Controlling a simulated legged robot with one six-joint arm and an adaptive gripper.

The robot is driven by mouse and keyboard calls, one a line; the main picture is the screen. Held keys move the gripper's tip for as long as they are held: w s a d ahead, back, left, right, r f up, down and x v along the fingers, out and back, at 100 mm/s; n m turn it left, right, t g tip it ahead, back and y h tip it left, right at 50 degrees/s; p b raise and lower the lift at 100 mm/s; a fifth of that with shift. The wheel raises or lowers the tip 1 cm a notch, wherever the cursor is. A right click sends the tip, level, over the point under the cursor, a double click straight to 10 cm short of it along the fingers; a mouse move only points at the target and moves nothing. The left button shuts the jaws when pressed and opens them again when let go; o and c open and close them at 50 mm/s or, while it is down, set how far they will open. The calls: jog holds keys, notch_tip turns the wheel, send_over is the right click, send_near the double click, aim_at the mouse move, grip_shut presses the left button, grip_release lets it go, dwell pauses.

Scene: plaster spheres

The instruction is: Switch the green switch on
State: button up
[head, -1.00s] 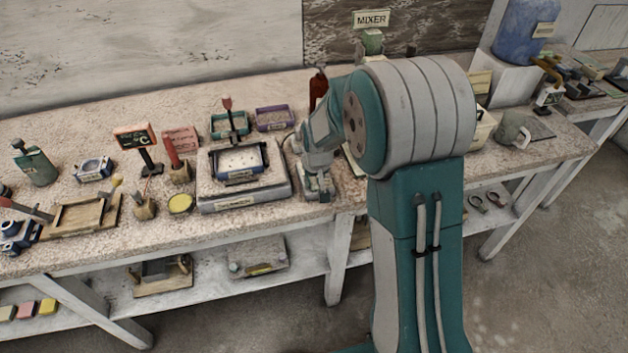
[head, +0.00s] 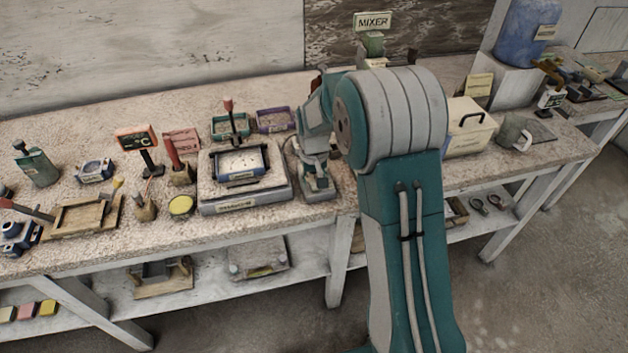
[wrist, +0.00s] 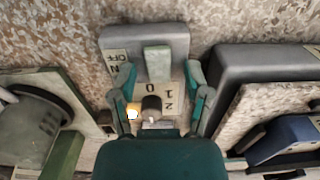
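The green switch (wrist: 157,62) is a pale green rocker on a grey box (wrist: 176,38), with ON and OFF printed beside it. Below it a dial plate with 0, 1 and 2 carries a dark knob (wrist: 151,104) and a glowing orange-white lamp (wrist: 133,111). My gripper (wrist: 159,76) is open, its teal fingers apart on either side of the plate, near the lower end of the switch. Contact cannot be told. In the head view the grey box (head: 319,190) stands at the bench's front edge under my gripper, and its switch is hidden.
A scale (head: 245,200) with a blue tray stands close on the left of the box. A MIXER sign (head: 373,21) stands behind. A white box with a black handle (head: 470,128) and a mug (head: 514,133) are on the right.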

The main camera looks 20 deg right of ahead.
aim_at(313, 184)
jog(key=shift+r, duration=0.1)
notch_tip(313, 184, up, 12)
dwell(0.6)
jog(key=shift+w, duration=0.1)
jog(key=s+r+t, duration=0.3)
jog(key=s+r, duration=0.7)
jog(key=s, duration=0.4)
jog(key=s+f+t, duration=0.1)
jog(key=s+t, duration=0.1)
jog(key=s, duration=1.2)
jog(key=shift+s+t, duration=0.35)
jog(key=shift+t, duration=0.05)
